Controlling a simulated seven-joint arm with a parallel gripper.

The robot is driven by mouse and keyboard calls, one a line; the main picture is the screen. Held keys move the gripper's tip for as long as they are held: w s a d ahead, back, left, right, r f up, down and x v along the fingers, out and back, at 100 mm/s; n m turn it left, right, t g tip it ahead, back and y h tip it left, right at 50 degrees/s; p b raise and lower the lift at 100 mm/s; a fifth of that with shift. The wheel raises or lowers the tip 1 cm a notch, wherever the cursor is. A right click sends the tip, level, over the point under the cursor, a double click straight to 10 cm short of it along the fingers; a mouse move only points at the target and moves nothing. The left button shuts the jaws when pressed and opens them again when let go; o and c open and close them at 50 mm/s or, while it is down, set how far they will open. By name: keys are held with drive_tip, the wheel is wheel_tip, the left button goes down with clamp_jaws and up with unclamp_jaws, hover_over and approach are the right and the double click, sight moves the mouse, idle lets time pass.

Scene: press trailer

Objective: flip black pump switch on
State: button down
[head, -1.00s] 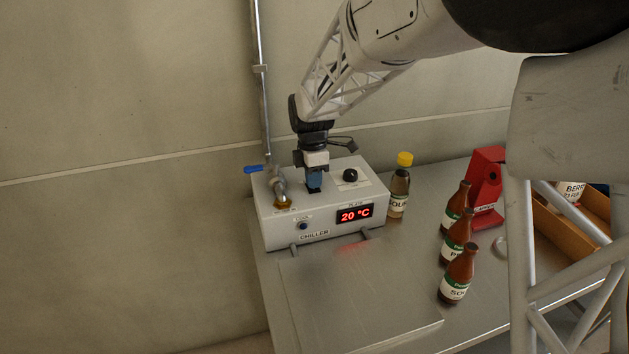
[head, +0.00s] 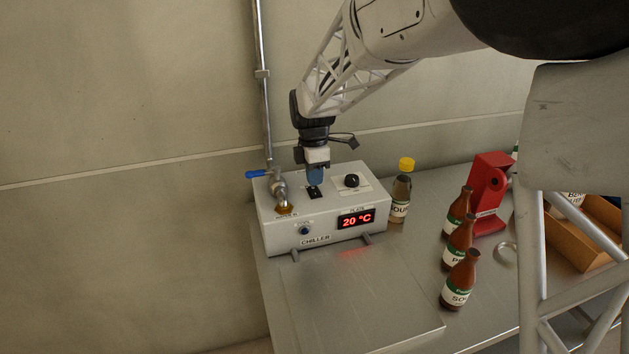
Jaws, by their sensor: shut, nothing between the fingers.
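A pale grey chiller box (head: 275,234) stands at the back left of the metal bench. A small black switch (head: 314,192) sits on its top, between the brass and steel valve and a black knob. I cannot tell which way the switch is set. My gripper (head: 315,182) is shut and empty, pointing down just above and behind the switch. It looks slightly apart from it, though the gap is hard to judge.
A valve with a blue lever (head: 257,174) and a vertical pipe is left of the switch. The black knob (head: 351,181) is right. A yellow-capped bottle (head: 400,196), several brown bottles (head: 459,280), a red device (head: 487,200) and an orange-brown box (head: 570,234) stand further right. The front bench is clear.

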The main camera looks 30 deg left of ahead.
sight(317, 194)
wheel_tip(317, 194, up, 12)
drive_tip(key=s+d, duration=0.1)
idle(0.5)
drive_tip(key=shift+d, duration=0.15)
drive_tip(key=s+d+r+m+t+y, duration=0.1)
drive_tip(key=s+d+r+m, duration=0.35)
drive_tip(key=d, duration=1.15)
drive_tip(key=s+d+f+m+t, duration=0.1)
drive_tip(key=s+d+m, duration=0.1)
drive_tip(key=d+m, duration=0.95)
drive_tip(key=s+d+f+m, duration=0.2)
drive_tip(key=s+d+m, duration=0.1)
drive_tip(key=s+d, duration=0.3)
drive_tip(key=s+d+f+m+t, duration=0.1)
drive_tip(key=s+d+f+m, duration=0.1)
drive_tip(key=s+d+m, duration=0.2)
drive_tip(key=s+d+f+m, duration=0.3)
drive_tip(key=s+d, duration=0.6)
drive_tip(key=d, duration=0.5)
drive_tip(key=shift+s+d+m+t, duration=0.3)
drive_tip(key=shift+s+m, duration=0.1)
drive_tip(key=shift+m, duration=0.2)
